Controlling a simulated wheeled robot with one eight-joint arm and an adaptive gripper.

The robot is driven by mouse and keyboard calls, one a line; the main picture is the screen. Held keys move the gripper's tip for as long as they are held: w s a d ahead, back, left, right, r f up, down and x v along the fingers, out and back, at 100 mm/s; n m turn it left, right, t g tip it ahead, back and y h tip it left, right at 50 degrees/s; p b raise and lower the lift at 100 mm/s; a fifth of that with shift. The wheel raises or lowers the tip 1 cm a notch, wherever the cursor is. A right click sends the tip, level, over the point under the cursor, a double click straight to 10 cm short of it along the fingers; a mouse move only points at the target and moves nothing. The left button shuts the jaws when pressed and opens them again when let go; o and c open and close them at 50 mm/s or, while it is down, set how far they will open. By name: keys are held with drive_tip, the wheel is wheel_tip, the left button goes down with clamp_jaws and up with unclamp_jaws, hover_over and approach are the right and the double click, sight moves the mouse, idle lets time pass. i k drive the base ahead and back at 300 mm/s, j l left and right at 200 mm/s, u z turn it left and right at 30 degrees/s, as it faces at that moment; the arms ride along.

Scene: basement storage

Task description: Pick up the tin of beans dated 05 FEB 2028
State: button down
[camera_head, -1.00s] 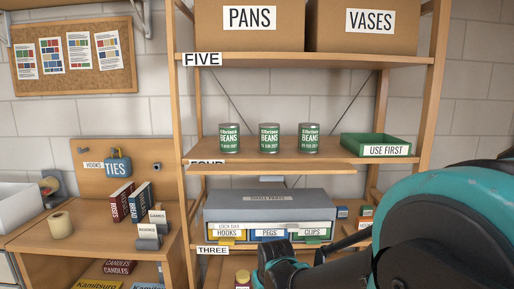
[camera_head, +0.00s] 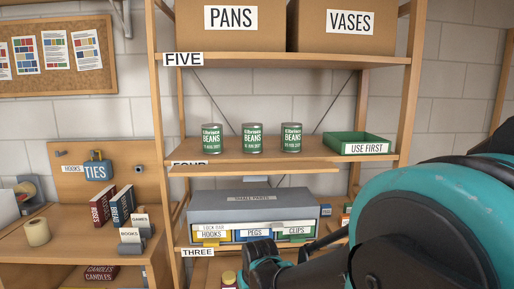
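Three green-and-silver tins labelled BEANS stand upright in a row on the shelf marked FOUR: the left tin (camera_head: 211,139), the middle tin (camera_head: 252,138) and the right tin (camera_head: 291,138). Each has a small date line low on its label, too small to read surely. My gripper (camera_head: 262,268) is dark and partly in view at the bottom centre, below and in front of the tins, well apart from them. My teal and black arm hides much of its shape, so I cannot tell whether its fingers are open.
A green USE FIRST tray (camera_head: 336,137) sits right of the tins. Shelf FIVE (camera_head: 300,61) above carries PANS and VASES boxes. Below, a grey SMALL PARTS cabinet (camera_head: 215,203) stands on shelf THREE. Wooden posts (camera_head: 162,110) flank the shelves. My arm covers the lower right.

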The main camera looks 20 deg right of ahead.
sight(291, 133)
drive_tip(key=k+j+z, duration=0.15)
drive_tip(key=j+z, duration=0.25)
drive_tip(key=k+j+z, duration=0.15)
drive_tip(key=z, duration=0.2)
drive_tip(key=k+j+z, duration=0.15)
drive_tip(key=z, duration=0.25)
drive_tip(key=k+j+z, duration=0.1)
drive_tip(key=k+z, duration=0.25)
